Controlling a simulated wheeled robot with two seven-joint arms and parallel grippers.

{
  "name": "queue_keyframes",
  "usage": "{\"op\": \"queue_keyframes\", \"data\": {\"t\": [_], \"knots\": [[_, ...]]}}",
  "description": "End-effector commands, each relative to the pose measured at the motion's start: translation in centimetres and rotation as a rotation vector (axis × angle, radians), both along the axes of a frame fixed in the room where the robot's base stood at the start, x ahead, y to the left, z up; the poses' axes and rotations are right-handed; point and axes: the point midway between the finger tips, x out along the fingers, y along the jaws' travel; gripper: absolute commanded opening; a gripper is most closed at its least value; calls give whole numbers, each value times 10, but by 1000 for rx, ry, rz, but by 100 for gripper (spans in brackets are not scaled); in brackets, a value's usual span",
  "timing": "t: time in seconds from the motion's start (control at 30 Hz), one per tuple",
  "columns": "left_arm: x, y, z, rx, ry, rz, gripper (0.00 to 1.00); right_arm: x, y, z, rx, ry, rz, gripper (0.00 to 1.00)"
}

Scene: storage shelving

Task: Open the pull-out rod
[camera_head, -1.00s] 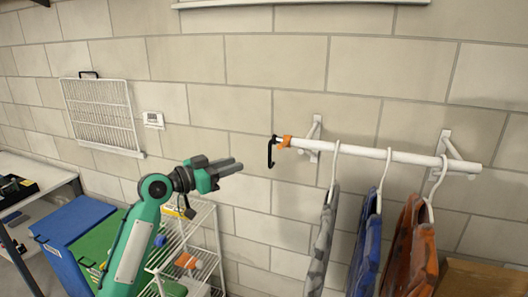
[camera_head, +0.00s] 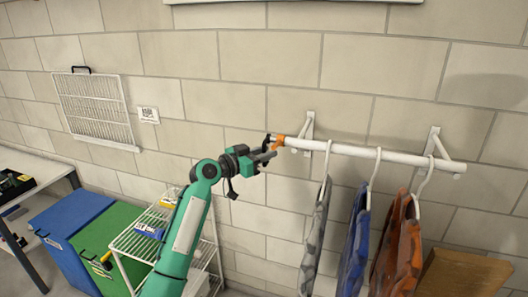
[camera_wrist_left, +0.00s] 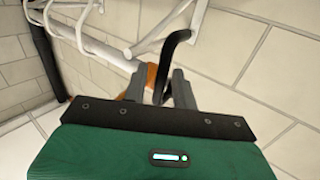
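The white pull-out rod (camera_head: 345,150) runs along the wall in the head view, with an orange collar (camera_head: 277,143) and a black hook-shaped handle (camera_head: 266,140) at its left end. My left gripper (camera_head: 270,153) is at that end, and its fingers partly hide the handle. In the left wrist view, the fingers (camera_wrist_left: 160,88) are apart, one on each side of the black handle (camera_wrist_left: 170,50). Small gaps show beside the handle, so it does not look clamped. The orange collar (camera_wrist_left: 152,75) lies just behind the fingers. My right gripper is in neither view.
Hangers with grey (camera_head: 314,240), blue (camera_head: 355,240) and orange (camera_head: 398,240) garments hang from the rod. White brackets (camera_head: 308,130) hold it to the wall. A white wire rack (camera_head: 125,245), a green bin (camera_head: 105,240) and a blue bin (camera_head: 70,225) stand lower left.

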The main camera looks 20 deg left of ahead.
Motion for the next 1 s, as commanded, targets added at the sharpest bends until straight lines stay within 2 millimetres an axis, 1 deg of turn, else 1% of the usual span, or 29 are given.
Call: {"op": "queue_keyframes", "data": {"t": [0.1,0.23,0.27,0.5,0.67,0.77,0.83,1.0], "knots": [[0,0,0,0,0,0,28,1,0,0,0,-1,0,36],[0,0,0,0,0,0,2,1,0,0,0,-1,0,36],[0,0,0,0,0,0,0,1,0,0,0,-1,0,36],[0,1,0,0,0,0,0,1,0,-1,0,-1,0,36],[0,10,-3,2,-1,1,0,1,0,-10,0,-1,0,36],[1,23,-5,3,-2,3,0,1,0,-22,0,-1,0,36],[1,35,-6,3,-3,4,0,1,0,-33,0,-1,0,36],[2,72,-8,3,-4,5,0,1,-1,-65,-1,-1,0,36]]}}
